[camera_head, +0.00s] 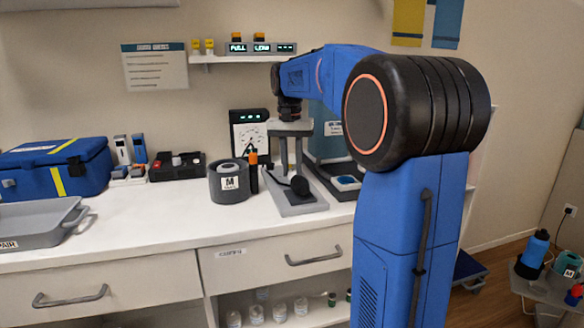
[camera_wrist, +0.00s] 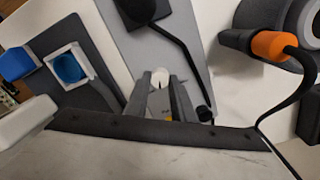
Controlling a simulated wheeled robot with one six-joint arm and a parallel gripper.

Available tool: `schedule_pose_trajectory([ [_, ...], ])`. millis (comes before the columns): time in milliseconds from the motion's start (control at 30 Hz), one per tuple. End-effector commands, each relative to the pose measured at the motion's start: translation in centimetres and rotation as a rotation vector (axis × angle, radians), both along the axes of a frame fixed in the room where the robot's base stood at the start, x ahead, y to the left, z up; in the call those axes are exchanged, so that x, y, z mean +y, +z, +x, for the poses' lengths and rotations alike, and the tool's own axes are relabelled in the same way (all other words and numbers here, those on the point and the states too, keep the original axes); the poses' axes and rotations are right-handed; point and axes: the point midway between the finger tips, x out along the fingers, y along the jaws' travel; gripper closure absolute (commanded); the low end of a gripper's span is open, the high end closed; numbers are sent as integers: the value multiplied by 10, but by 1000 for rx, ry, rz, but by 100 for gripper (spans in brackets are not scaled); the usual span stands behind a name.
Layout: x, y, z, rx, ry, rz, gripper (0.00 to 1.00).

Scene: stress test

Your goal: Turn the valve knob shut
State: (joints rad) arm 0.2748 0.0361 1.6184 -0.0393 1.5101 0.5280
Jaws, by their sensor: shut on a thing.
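My gripper (camera_head: 291,170) points straight down over a grey base plate (camera_head: 294,206) on the white counter. In the wrist view, my gripper's two grey fingers (camera_wrist: 160,88) close on a small pale round piece with a dark mark, which looks like the valve knob (camera_wrist: 160,77). The plate (camera_wrist: 128,55) carries a black part with a long black lever (camera_wrist: 182,45) beside the fingers. The lever also shows in the head view, its dark rounded end (camera_head: 299,185) just below the fingertips. The knob cannot be made out in the head view, and its turn angle is unclear.
A dark pot marked M (camera_head: 229,186) and an orange-capped tool (camera_head: 253,172) stand close left of the plate. A gauge box (camera_head: 249,132) is behind. A grey tray (camera_head: 38,228) and blue bag (camera_head: 60,168) are farther left.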

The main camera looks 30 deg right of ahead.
Motion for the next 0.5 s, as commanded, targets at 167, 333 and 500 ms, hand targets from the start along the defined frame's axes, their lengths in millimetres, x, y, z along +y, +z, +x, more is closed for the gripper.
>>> schedule_pose_trajectory([
  [167,-1,1,0,-1,-157,-1,100],
  [333,-1,1,0,-2,-285,-1,100],
  [500,-1,1,0,-2,-380,-1,100],
])
